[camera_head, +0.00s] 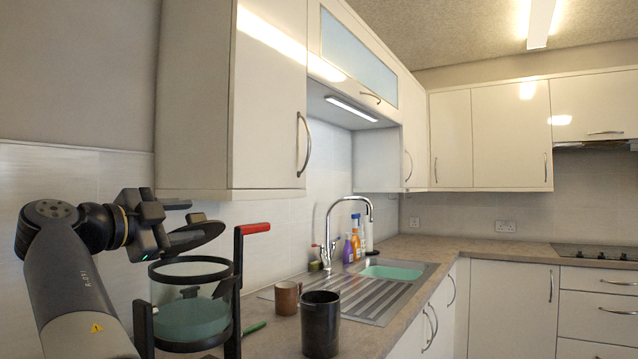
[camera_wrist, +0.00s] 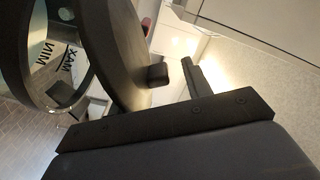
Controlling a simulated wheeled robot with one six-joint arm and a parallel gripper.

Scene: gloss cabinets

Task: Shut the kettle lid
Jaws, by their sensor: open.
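The kettle has a clear glass body (camera_head: 192,318) with a black frame, a greenish lower part and a black handle (camera_head: 239,290) with a red top. Its dark round lid (camera_head: 190,240) is raised and tilted above the rim. In the wrist view the lid (camera_wrist: 108,40) is a dark disc edge with a small black knob (camera_wrist: 158,75), beside the glass (camera_wrist: 50,60) marked MIN and MAX. My gripper (camera_head: 180,211) is open at the lid's upper side, its fingers near the knob. I cannot tell whether they touch it.
A brown mug (camera_head: 287,298) and a dark cup (camera_head: 320,324) stand on the counter right of the kettle. Behind them are the ribbed drainer (camera_head: 362,296), tap (camera_head: 328,235), sink (camera_head: 392,272) and several bottles (camera_head: 356,240). A wall cabinet (camera_head: 232,100) hangs above.

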